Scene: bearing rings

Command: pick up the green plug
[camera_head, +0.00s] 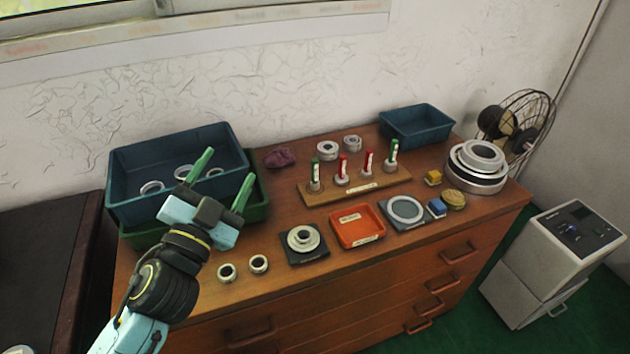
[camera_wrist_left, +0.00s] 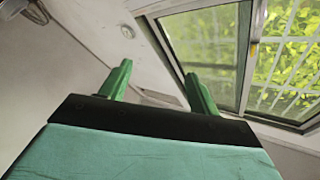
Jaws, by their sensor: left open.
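A wooden rack (camera_head: 335,196) near the back middle of the dresser top holds upright plugs in a row. One green plug (camera_head: 315,171) stands at its left end and another green plug (camera_head: 393,149) at its right end. Two red plugs (camera_head: 342,164) (camera_head: 367,160) stand between them. My left gripper (camera_head: 229,164) is open and empty, with green fingers pointing up, left of the rack and in front of the bins. In the left wrist view the open fingers (camera_wrist_left: 160,80) show against the wall and window, with no plug there. My right gripper is not in view.
A blue bin (camera_head: 125,205) with rings stands at the left, overlapping a green bin (camera_head: 262,208). In front are two small rings (camera_head: 226,272) (camera_head: 258,263), a black pad (camera_head: 318,254) with a bearing, and an orange tray (camera_head: 374,237). Stacked large rings (camera_head: 476,168) stand at the right.

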